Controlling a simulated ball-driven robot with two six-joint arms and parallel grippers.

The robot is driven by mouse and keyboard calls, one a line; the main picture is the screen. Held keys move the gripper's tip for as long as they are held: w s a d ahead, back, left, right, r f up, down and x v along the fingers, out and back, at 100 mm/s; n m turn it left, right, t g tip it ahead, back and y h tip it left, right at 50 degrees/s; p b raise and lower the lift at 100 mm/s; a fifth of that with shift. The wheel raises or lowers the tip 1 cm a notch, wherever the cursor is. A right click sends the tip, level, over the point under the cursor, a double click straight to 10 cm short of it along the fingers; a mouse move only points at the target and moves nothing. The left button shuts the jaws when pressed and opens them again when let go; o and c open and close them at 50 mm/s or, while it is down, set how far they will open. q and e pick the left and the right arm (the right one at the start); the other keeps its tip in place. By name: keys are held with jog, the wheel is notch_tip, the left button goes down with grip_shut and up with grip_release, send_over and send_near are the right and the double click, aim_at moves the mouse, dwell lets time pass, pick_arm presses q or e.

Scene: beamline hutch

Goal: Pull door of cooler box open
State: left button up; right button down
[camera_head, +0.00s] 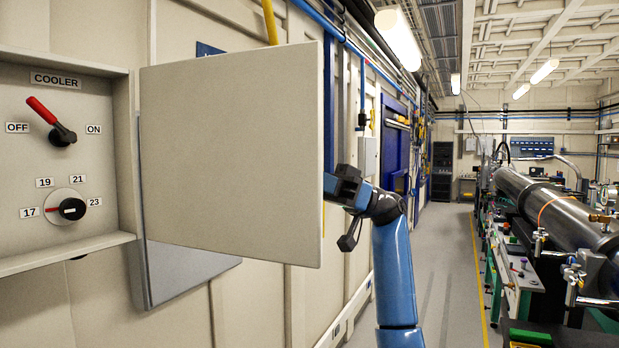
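The cooler box (124,160) is on the left wall, labelled COOLER. Its front is uncovered, showing a red-handled OFF/ON switch (52,122) and a black temperature dial (68,209). The flat beige door (235,155) stands swung out to the right of the box, its broad face towards me. My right gripper (341,188) is at the door's right edge, its dark parts close to or against the edge. The door may hide part of its fingers, so I cannot tell whether it is open or whether it grips the door. My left gripper is not in view.
A grey panel (185,272) shows on the wall below and behind the door. A yellow pipe (270,22) runs above it. The aisle floor (445,265) is clear. Beamline equipment with a long metal cylinder (550,208) lines the right side.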

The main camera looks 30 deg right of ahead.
dwell(0.3)
jog(key=c, duration=1.4)
grip_release()
jog(key=shift+w+a, duration=0.1)
jog(key=shift+w, duration=0.05)
jog(key=shift+f, duration=0.1)
jog(key=b+v, duration=0.3)
jog(key=v, duration=0.7)
jog(key=shift+d, duration=0.4)
